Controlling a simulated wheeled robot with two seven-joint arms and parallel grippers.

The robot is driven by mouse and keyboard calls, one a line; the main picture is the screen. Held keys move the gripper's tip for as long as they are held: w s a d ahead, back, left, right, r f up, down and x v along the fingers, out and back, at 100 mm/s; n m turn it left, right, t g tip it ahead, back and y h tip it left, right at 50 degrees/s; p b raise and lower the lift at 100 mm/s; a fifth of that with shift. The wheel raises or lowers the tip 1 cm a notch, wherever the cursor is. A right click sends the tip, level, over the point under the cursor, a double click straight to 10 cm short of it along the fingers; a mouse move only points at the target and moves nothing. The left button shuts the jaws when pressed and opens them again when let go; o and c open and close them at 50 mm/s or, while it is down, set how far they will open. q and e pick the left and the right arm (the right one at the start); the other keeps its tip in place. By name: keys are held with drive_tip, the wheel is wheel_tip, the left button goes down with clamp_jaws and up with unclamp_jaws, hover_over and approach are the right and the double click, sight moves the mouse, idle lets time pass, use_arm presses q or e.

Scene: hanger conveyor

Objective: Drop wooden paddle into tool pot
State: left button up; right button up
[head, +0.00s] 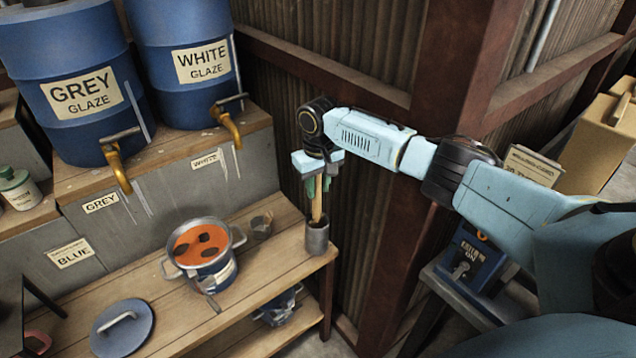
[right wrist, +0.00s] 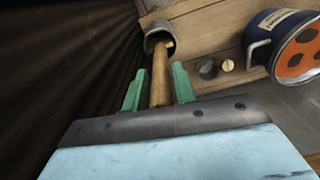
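The wooden paddle (head: 317,205) stands roughly upright, its lower end inside the mouth of the grey tool pot (head: 317,238) at the right end of the wooden bench. My right gripper (head: 318,187) is directly above the pot, with its green fingers on either side of the paddle handle. In the right wrist view, the handle (right wrist: 160,80) runs between the fingers (right wrist: 158,85) into the pot (right wrist: 151,41). A gap shows between the left finger and the handle, so the fingers look open around it. The paddle's lower end is hidden in the pot. My left gripper is not in view.
A pot of orange glaze (head: 224,268) and a small dark cup (head: 261,226) stand left of the tool pot. A lid (head: 122,328) lies on the bench (head: 170,297). Blue barrels (head: 180,95) stand on the ledge behind. A corrugated wall (head: 362,205) is close on the right.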

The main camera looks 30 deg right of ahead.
drive_tip(key=shift+o, duration=1.4)
wheel_tip(320, 180, up, 13)
drive_tip(key=p, duration=1.3)
drive_tip(key=shift+s+r+p, duration=0.1)
drive_tip(key=shift+r+p, duration=0.05)
drive_tip(key=shift+p, duration=0.15)
drive_tip(key=shift+a, duration=0.1)
